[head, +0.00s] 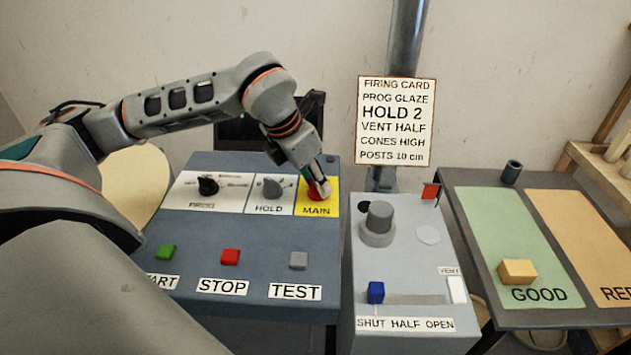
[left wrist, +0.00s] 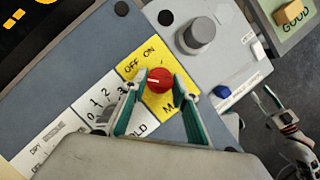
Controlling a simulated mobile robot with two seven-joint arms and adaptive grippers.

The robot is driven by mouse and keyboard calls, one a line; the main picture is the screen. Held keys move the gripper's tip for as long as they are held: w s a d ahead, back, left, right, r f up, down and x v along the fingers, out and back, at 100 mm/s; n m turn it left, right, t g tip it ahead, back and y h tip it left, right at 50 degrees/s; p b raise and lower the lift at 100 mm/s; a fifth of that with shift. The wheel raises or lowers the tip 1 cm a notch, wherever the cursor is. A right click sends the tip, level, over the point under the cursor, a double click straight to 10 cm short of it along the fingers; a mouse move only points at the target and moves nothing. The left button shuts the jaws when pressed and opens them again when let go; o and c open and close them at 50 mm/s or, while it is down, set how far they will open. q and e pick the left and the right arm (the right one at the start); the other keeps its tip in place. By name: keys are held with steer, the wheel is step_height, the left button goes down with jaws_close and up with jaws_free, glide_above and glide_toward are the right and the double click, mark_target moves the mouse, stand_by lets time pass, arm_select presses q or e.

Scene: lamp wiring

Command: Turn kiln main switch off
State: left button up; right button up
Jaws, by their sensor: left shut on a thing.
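The main switch is a red round knob (left wrist: 160,79) with a white mark, on a yellow plate (head: 329,197) lettered MAIN. The left wrist view shows OFF and ON lettering (left wrist: 140,59) above the knob. My left gripper (head: 321,190) is shut on the red knob, one teal-edged finger on each side in the left wrist view (left wrist: 158,92). In the head view the fingers hide much of the knob. I cannot tell for sure which label the white mark points to. My right gripper (left wrist: 267,101) shows small at the right of the left wrist view, away from the panel.
Beside the main switch are the HOLD dial (head: 272,188) and a black dial (head: 208,186). Green (head: 166,251), red (head: 231,257) and grey (head: 298,260) buttons lie in front. A vent box (head: 400,285) with a blue slider (head: 376,292) stands right; a firing card (head: 395,120) hangs behind.

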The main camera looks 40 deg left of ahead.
arm_select(q)
steer(key=shift+n, duration=0.6)
steer(key=o, duration=1.1)
steer(key=v, duration=1.2)
steer(key=shift+d, duration=0.2)
steer(key=shift+s, duration=0.1)
